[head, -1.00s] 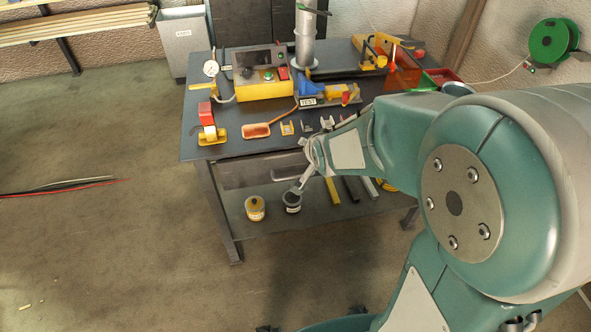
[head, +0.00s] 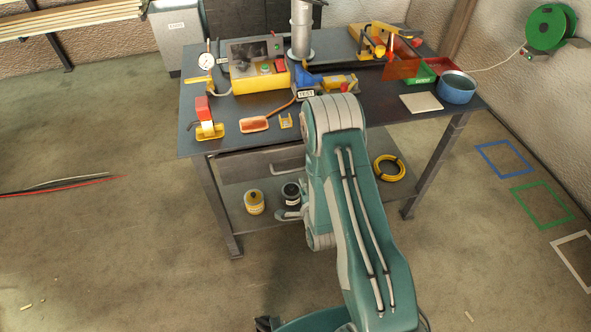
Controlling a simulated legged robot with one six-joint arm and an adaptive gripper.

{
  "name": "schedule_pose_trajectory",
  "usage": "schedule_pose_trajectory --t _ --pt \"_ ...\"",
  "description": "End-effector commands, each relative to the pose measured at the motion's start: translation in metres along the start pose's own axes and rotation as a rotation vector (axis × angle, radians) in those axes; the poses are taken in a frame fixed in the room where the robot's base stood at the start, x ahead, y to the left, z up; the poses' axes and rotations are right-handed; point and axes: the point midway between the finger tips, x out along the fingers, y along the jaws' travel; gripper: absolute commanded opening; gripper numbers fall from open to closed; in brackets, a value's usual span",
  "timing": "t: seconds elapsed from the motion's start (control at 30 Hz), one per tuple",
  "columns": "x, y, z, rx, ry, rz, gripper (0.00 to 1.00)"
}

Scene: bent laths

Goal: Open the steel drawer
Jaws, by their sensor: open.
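The steel drawer (head: 240,166) is a grey front hung under the left part of the workbench top. It looks shut. Its bar handle (head: 288,160) shows on the front, and my arm hides the drawer's right part. My gripper (head: 287,214) shows only in part, as a grey end sticking out left of my arm. It is open and appears lower than the handle in the picture, apart from it. Most of its fingers are hidden behind my arm.
The dark workbench (head: 193,128) carries a yellow control box (head: 262,85), a red-yellow clamp (head: 207,120) and a blue bowl (head: 456,88). The lower shelf holds a yellow jar (head: 254,203), a dark jar (head: 291,192) and a yellow coil (head: 388,167).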

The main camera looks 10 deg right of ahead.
Motion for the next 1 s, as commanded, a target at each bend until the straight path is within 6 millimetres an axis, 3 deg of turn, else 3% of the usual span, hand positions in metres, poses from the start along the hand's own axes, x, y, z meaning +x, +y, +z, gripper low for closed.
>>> schedule_pose_trajectory --t 0.23,0.7,1.0 --pt "0.005 0.009 0.001 0.034 0.001 -0.024 0.51" --pt "0.086 0.007 0.001 0.031 0.001 -0.022 0.51" --pt "0.104 0.007 0.001 0.031 0.001 -0.020 0.51"
